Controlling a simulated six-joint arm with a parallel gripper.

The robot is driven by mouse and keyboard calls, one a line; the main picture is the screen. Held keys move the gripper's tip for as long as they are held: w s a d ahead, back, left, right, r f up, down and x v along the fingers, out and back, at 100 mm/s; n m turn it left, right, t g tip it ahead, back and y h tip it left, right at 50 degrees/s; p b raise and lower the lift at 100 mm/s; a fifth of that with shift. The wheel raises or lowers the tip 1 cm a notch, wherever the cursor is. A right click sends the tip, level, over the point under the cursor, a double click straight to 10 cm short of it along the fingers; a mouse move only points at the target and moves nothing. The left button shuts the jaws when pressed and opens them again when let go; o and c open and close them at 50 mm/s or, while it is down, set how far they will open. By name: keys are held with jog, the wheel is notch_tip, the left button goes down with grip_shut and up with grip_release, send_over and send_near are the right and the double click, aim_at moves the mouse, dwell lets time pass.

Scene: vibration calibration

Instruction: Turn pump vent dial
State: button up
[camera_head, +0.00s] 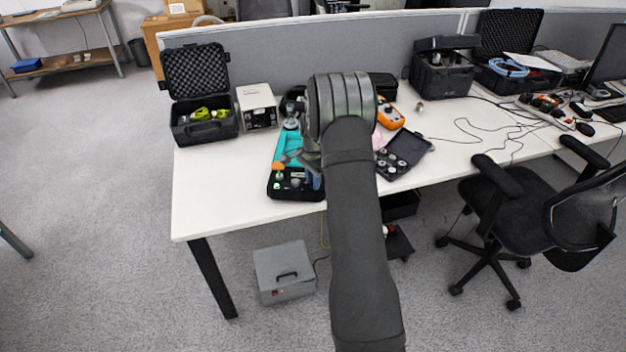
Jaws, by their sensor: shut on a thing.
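An open black case with a teal lining (285,148) lies on the white desk. It holds a hand pump, with a grey and orange part (290,157) showing beside my arm. My arm crosses the middle of the view and covers the right part of the case. Only a grey part of my gripper (309,158) shows at the arm's left edge, over the case. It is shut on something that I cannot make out. Its fingertips and the pump vent dial are hidden or too small to tell.
Left of the case stand a white box (256,107) and an open black case with yellow-green items (203,112). Right of my arm are an orange meter (390,116) and a small black case of fittings (404,153). The desk's front left (220,190) is clear.

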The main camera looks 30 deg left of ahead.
grip_shut()
jog(key=o, duration=0.9)
grip_release()
jog(key=shift+o, duration=0.2)
notch_tip(320, 180, up, 18)
jog(key=shift+f, duration=0.25)
jog(key=shift+f, duration=0.1)
notch_tip(320, 180, down, 17)
jog(key=shift+f, duration=0.2)
jog(key=shift+r, duration=0.15)
